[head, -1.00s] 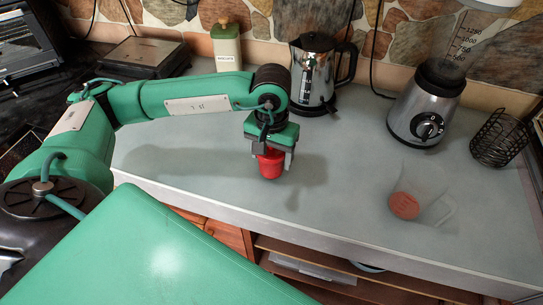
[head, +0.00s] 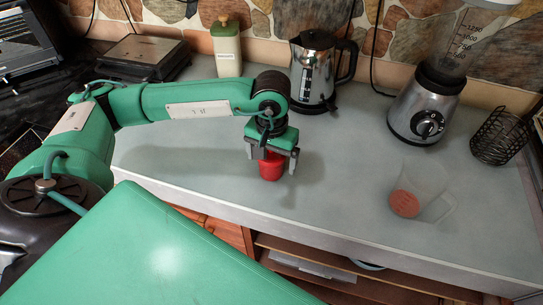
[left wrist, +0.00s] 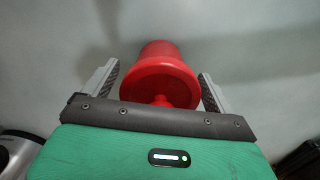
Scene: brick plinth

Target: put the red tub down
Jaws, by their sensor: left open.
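The red tub (head: 270,168) stands on the grey counter (head: 340,170) near its front edge, right below my left gripper (head: 271,167). In the left wrist view the red tub (left wrist: 161,75) sits between the two fingers, with its lid and knob toward me. My left gripper (left wrist: 160,85) is open, with a gap between each finger and the tub. The gripper hides the tub's top in the head view. My right gripper is not in view.
A blender (head: 426,105), a wire holder (head: 497,138) and a clear jug (head: 424,190) with a reddish bottom are to the right. The counter around the tub is clear.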

